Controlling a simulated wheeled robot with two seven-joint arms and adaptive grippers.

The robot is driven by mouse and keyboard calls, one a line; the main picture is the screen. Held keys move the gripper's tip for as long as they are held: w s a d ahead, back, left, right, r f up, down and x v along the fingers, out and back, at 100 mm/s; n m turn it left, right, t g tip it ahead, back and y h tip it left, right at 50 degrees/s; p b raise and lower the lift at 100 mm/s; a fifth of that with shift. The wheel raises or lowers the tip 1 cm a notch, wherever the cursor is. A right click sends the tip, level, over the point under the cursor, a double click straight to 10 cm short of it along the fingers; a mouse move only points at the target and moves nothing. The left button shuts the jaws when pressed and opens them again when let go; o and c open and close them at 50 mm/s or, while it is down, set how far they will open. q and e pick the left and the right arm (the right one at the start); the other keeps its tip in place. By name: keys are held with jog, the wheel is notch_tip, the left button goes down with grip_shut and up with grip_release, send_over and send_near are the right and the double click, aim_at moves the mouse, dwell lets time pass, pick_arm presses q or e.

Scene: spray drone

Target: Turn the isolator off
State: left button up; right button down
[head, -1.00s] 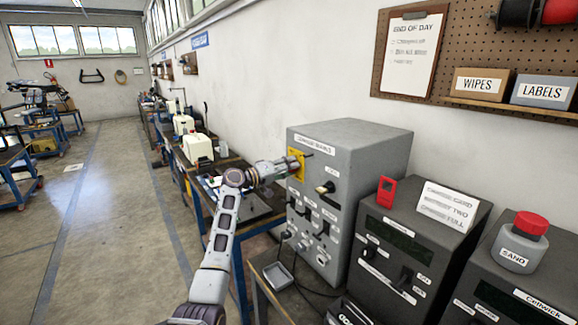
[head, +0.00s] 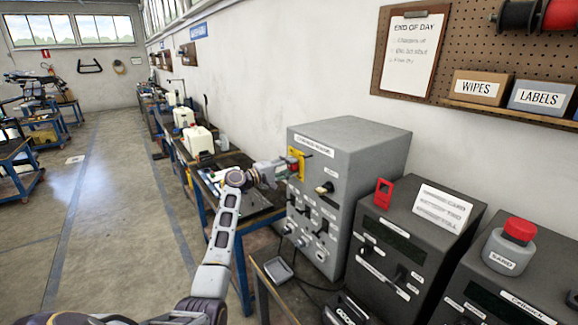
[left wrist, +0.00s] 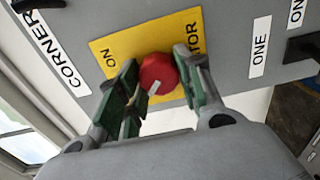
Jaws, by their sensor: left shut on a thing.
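The isolator is a red rotary knob (left wrist: 157,72) on a yellow plate (left wrist: 117,50) on a grey cabinet (head: 345,150). My left gripper (left wrist: 158,84) is at the knob, one green-padded finger on each side, shut on it. The knob's white mark points to the lower left in the left wrist view. "ON" is readable on the plate; part of the other lettering is hidden by a finger. In the head view the yellow plate (head: 301,165) shows past my left gripper (head: 285,167), with a little red at its tips. My right gripper is not in view.
A bench with white jugs (head: 198,140) runs behind my left arm. The floor at left is open.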

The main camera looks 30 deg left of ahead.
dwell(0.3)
pick_arm(q)
jog(key=o, duration=1)
jog(key=shift+o, duration=0.2)
jog(key=shift+s+a, duration=0.1)
jog(key=shift+s, duration=0.05)
jog(key=v, duration=1.1)
jog(key=shift+s, duration=0.4)
jog(key=shift+a, duration=0.1)
jog(key=shift+f, duration=0.1)
